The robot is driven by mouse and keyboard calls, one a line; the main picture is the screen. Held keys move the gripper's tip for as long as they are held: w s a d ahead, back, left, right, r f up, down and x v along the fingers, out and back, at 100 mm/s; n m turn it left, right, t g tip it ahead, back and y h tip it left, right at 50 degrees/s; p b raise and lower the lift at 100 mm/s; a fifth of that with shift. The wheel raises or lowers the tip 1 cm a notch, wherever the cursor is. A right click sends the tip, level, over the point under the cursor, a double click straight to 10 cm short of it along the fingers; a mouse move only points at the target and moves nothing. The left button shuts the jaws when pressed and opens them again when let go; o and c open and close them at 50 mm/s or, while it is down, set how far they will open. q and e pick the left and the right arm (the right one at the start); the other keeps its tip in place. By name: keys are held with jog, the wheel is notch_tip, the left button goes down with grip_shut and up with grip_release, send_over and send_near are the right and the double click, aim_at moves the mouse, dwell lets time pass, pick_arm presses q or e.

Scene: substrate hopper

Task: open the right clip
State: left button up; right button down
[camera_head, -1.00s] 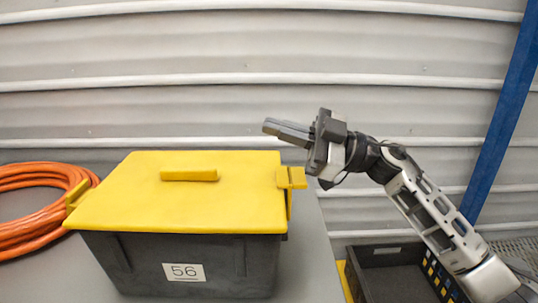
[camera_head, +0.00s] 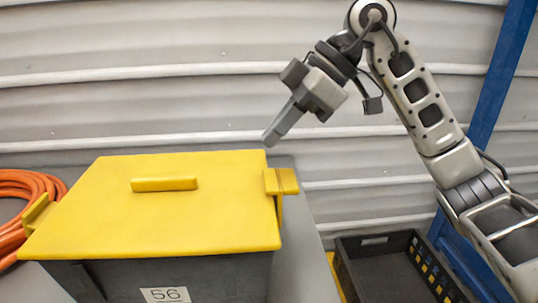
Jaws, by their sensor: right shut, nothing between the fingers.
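The hopper is a dark grey bin (camera_head: 180,278) with a yellow lid (camera_head: 155,215) and a small yellow handle (camera_head: 164,184) on top. The right clip (camera_head: 281,181) is a yellow piece at the lid's right edge, standing out to the side. The left clip (camera_head: 38,212) is at the lid's left edge, tilted outward. My right gripper (camera_head: 268,140) is shut and empty. It points down and to the left, above and behind the right clip in the picture, apart from it. My left gripper is not in view.
An orange coiled hose (camera_head: 22,190) lies left of the bin. A black crate (camera_head: 385,268) stands at the lower right, by a blue post (camera_head: 498,75). A corrugated wall (camera_head: 150,110) is behind. The grey table (camera_head: 305,260) is clear right of the bin.

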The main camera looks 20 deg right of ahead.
aim_at(252, 188)
jog(key=p+x, duration=0.1)
jog(key=x, duration=0.9)
jog(key=shift+s+r, duration=0.1)
jog(key=d, duration=0.1)
jog(key=s+d+p, duration=0.1)
jog(key=d, duration=0.1)
jog(key=shift+d+r, duration=0.1)
jog(key=shift+d, duration=0.2)
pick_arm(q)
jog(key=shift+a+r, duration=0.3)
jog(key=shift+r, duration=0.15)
pick_arm(e)
jog(key=shift+d, duration=0.25)
jog(key=shift+d+y+b, duration=0.15)
jog(key=shift+y+b, duration=0.15)
jog(key=shift+b, duration=0.15)
jog(key=shift+s+d, duration=0.1)
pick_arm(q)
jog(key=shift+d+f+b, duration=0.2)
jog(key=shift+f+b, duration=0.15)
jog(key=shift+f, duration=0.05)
pick_arm(e)
jog(key=shift+d+y, duration=0.1)
jog(key=shift+y, duration=0.4)
jog(key=shift+d+t, duration=0.1)
jog(key=shift+t, duration=0.2)
